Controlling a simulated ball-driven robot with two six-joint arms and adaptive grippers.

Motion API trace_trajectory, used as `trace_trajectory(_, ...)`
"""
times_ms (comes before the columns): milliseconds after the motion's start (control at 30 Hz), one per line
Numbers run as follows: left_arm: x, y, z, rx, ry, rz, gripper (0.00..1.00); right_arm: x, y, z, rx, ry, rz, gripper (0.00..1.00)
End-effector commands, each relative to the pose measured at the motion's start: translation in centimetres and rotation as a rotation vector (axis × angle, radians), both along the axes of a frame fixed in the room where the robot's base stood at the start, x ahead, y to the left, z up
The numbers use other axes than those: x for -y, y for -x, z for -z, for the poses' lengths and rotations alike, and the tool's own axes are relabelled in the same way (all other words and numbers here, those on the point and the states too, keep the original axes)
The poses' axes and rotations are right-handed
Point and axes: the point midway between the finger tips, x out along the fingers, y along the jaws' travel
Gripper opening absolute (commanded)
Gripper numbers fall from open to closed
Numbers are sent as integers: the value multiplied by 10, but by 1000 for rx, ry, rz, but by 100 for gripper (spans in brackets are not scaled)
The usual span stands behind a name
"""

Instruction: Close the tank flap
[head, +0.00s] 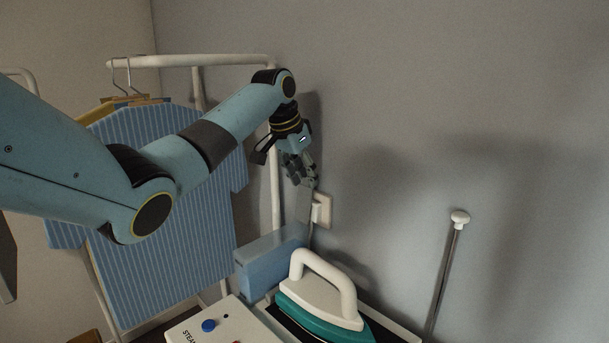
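A blue, see-through water tank (262,274) stands at the back of the ironing station, left of the iron. Its top looks pale grey. A thin upright strip (310,228) rises from the tank's right end towards my gripper. I cannot tell whether it is the flap seen edge-on or a cord. My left gripper (304,178) hangs above the tank's right end, fingers pointing down, close to the strip's upper end. I cannot tell whether it touches the strip or how far its fingers are apart. My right gripper is not in view.
A white and teal iron (322,295) sits on the station. The white station panel (222,325) carries a blue knob (208,325). A wall socket (324,209) is just right of the strip. Striped blue shirts (165,220) hang at left. A white-topped rod (459,217) stands right.

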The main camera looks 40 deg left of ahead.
Motion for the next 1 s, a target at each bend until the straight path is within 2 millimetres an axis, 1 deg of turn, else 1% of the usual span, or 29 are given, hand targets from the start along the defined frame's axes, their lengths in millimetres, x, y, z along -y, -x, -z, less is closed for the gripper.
trace_trajectory(33,0,0,0,0,0,0,23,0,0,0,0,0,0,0)
trace_trajectory(200,0,0,0,0,0,0,0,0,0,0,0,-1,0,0)
trace_trajectory(667,-1,2,-1,14,0,0,0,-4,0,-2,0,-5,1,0)
trace_trajectory(867,-2,13,-2,87,4,1,0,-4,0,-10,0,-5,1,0)
trace_trajectory(1000,-3,25,-1,179,11,3,0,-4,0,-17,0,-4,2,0)
